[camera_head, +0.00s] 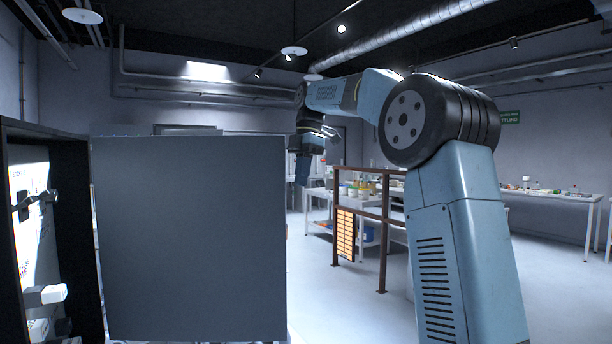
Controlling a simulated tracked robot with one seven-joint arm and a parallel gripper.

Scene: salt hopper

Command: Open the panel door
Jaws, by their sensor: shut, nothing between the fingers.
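The panel door (190,240) is a large flat dark-grey sheet that fills the left middle of the head view. It stands swung out beside the black-framed cabinet (76,225) at the far left, whose lit interior (35,220) shows. Its left edge is next to the cabinet frame; the hinge cannot be made out. My gripper (331,133) is small and far off, right of the door's upper right edge and apart from it in the picture. It is shut and empty. What lies behind the door is hidden.
A brown railing (383,235) with an orange slatted panel (346,235) stands beyond the door. Shelves with jars (362,188) are behind it. A long white table (560,196) with small items runs along the right wall. The grey floor (335,300) between door and railing is clear.

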